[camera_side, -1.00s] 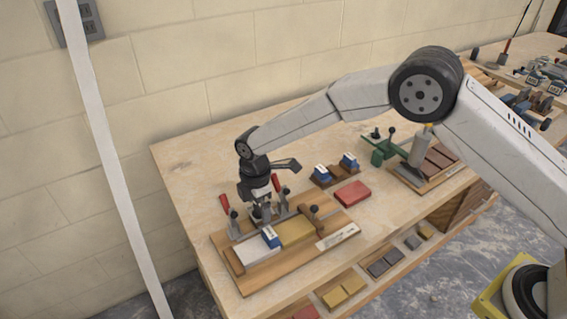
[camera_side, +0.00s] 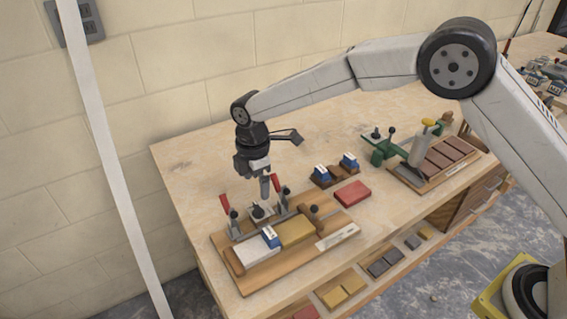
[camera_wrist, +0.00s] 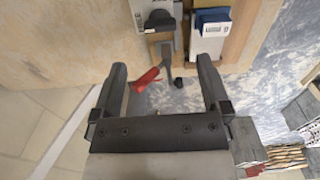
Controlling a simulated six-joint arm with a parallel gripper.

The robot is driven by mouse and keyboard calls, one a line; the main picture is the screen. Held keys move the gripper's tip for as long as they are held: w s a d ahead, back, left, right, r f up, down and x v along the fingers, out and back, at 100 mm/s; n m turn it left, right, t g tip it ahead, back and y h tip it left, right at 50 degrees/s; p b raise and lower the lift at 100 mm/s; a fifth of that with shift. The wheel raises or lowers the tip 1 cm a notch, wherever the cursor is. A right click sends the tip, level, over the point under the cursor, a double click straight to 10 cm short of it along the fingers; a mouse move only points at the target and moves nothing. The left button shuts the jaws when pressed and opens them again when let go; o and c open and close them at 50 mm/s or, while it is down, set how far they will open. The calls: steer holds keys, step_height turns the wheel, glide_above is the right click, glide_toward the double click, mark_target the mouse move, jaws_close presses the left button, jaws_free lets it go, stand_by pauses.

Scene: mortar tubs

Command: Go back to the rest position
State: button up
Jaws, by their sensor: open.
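My gripper (camera_side: 264,186) hangs above the back of a wooden jig board (camera_side: 248,284) at the left end of the bench, clear of what lies on it. In the wrist view my gripper (camera_wrist: 160,78) has its two dark fingers wide apart with nothing between the tips. The board carries a white block (camera_side: 256,252), a tan block (camera_side: 296,231) and a small blue-and-white block (camera_side: 271,237) where they meet. Toggle clamps with red handles (camera_side: 225,205) stand along its back edge. One red handle (camera_wrist: 146,79) shows near the left finger in the wrist view.
Behind the board is a small rack with blue-and-white blocks (camera_side: 321,173), with a red block (camera_side: 353,193) in front. A green fixture (camera_side: 378,150) and a tray of brown blocks (camera_side: 440,160) stand to the right. The back left bench top is bare, near the wall.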

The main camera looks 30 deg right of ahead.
stand_by(0.3)
steer(key=s+d+r+m+t, duration=0.1)
steer(key=s+d+r+m, duration=0.1)
steer(key=s+d+m, duration=0.35)
steer(key=s+d+r+m, duration=0.2)
steer(key=d+m, duration=0.1)
steer(key=d, duration=0.5)
steer(key=s+d+m, duration=0.5)
steer(key=s, duration=0.2)
steer(key=s+d+f+m+t, duration=0.1)
steer(key=s+d+m, duration=0.3)
steer(key=s, duration=0.4)
steer(key=shift+s+d+m+t, duration=0.2)
steer(key=shift+d+m+t, duration=0.1)
steer(key=shift+d+m, duration=0.05)
